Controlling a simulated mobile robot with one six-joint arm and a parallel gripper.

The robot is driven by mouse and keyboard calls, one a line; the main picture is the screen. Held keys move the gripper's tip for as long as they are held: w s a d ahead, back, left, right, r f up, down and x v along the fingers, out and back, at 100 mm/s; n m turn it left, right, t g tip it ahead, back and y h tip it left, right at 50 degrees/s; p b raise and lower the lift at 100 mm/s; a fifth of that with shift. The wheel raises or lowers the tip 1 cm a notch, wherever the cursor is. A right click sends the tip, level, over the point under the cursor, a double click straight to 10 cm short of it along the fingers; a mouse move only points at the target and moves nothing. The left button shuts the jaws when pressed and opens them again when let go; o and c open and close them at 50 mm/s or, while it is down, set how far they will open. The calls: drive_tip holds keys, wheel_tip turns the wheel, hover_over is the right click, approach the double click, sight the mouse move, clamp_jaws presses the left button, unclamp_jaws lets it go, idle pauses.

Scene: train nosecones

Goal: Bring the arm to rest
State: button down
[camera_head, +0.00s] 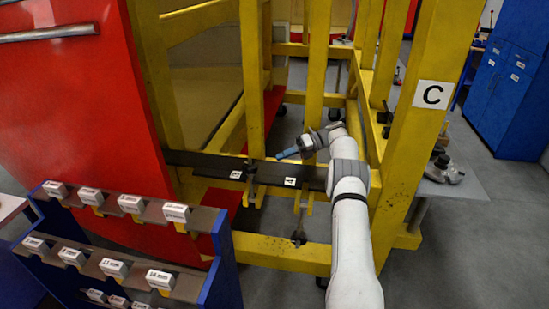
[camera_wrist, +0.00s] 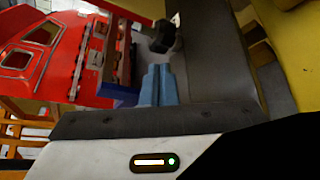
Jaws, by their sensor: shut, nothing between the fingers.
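My arm (camera_head: 352,225) reaches up from the bottom of the head view and bends left at the elbow. My gripper (camera_head: 284,156) points left, above the dark shelf and between the yellow posts. In the wrist view its blue fingers (camera_wrist: 158,84) lie together, shut with nothing between them. The dark shelf surface (camera_wrist: 215,62) fills the middle right of the wrist view, close beside the fingers. A black clamp (camera_wrist: 163,36) shows just beyond the fingertips; I cannot tell the gap.
A yellow frame (camera_head: 317,70) with a post marked C surrounds my forearm. The dark shelf (camera_head: 268,171) carries small white labels. A red nosecone (camera_head: 75,100) is at left, with a blue rack (camera_head: 225,260) of white boxes in front.

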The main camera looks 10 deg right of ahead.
drive_tip(key=shift+d+f, duration=0.1)
drive_tip(key=shift+d, duration=0.05)
drive_tip(key=shift+s, duration=0.1)
drive_tip(key=shift+r, duration=0.2)
drive_tip(key=s+a+r+n+h+b, duration=0.1)
drive_tip(key=s+a+r+n+h, duration=0.4)
drive_tip(key=r, duration=0.5)
drive_tip(key=s+a+r+n+h+b, duration=0.1)
drive_tip(key=s+a+r+n+h, duration=0.1)
drive_tip(key=s+a+r+n, duration=0.3)
drive_tip(key=s+a+r+n+h, duration=0.1)
drive_tip(key=s+n, duration=0.3)
drive_tip(key=s, duration=0.4)
drive_tip(key=s+f+n+t+h+b, duration=0.1)
drive_tip(key=s+n, duration=0.6)
drive_tip(key=s, duration=0.7)
drive_tip(key=s+d+f+n+t+h, duration=0.1)
drive_tip(key=s+f+n+h, duration=0.3)
drive_tip(key=s+n, duration=0.4)
drive_tip(key=s+t+h, duration=0.1)
drive_tip(key=s, duration=0.5)
drive_tip(key=shift+d+t+b, duration=0.15)
drive_tip(key=shift+t+b, duration=0.15)
drive_tip(key=shift+b, duration=0.05)
